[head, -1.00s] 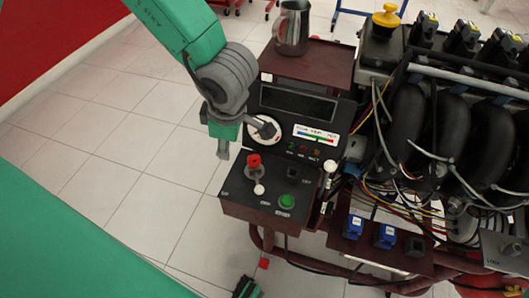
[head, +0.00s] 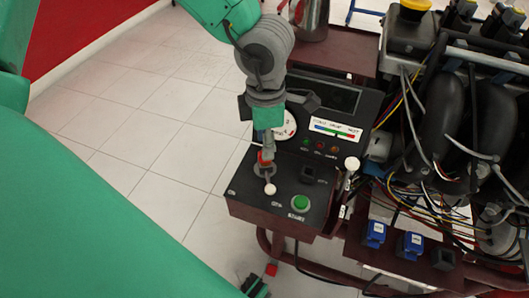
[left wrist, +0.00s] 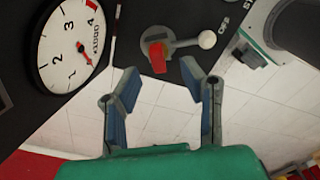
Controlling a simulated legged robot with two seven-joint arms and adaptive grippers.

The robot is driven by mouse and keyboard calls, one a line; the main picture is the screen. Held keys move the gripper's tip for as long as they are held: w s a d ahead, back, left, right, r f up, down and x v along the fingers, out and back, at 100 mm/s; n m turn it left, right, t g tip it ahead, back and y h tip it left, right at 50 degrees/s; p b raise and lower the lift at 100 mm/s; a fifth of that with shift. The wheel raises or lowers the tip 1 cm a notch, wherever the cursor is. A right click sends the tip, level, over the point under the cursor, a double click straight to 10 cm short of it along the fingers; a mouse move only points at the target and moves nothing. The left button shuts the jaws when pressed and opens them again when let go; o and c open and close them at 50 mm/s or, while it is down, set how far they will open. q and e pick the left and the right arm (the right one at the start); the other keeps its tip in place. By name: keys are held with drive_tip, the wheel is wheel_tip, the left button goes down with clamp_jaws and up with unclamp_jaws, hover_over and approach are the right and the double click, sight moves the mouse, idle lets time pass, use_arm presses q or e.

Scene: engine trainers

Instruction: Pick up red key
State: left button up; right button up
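The red key (head: 264,157) stands on the black control panel, beside a small lever with a white ball knob (head: 270,189). My left gripper (head: 268,147) is above the panel and partly hides the key in the head view. In the left wrist view the red key (left wrist: 157,57) shows clearly, just beyond the fingertips. The gap to the key is hard to judge.
The panel (head: 240,190) holds a green button (head: 300,202), a round gauge (left wrist: 72,45) and a dark display. A metal jug (head: 312,18) stands on the shelf above. Engine hoses and wires crowd the right. Tiled floor (head: 150,130) is open to the left.

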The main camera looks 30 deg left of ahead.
use_arm(q)
wheel_tip(320, 180, down, 5)
drive_tip(key=b, duration=0.3)
drive_tip(key=shift+w+f, duration=0.1)
drive_tip(key=shift+a, duration=0.1)
drive_tip(key=c, duration=0.8)
drive_tip(key=shift+r, duration=0.2)
